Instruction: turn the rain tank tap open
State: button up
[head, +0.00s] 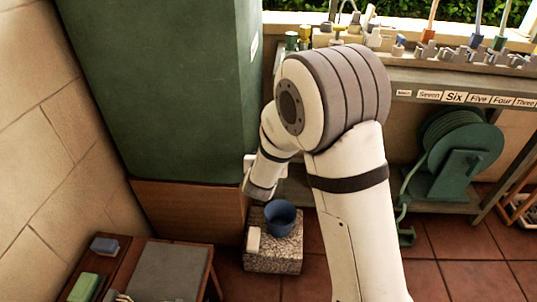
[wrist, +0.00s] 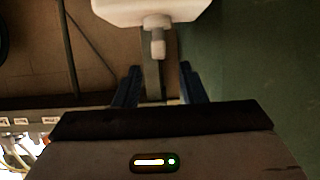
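The tall green rain tank (head: 165,85) stands at the left in the head view, on a brown base. Its green side (wrist: 250,60) fills the right of the wrist view. A white fitting with a short stem (wrist: 157,48), which looks like the tap, is at the top of the wrist view. My gripper (wrist: 158,75) is open, its two blue fingers apart and pointing toward the fitting. The stem is just beyond the fingertips, roughly in line with the gap. A grey bar shows between the fingers; I cannot tell what it is. My arm hides most of this area in the head view.
A blue bucket (head: 281,217) stands on a stone block (head: 275,262) below my wrist. A green hose reel (head: 455,155) is at the right under a shelf with labels. A low wooden table (head: 170,271) stands front left. Tiled floor is clear front right.

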jog(key=b+x, duration=0.1)
jog(key=x, duration=0.4)
grip_shut()
dwell(0.3)
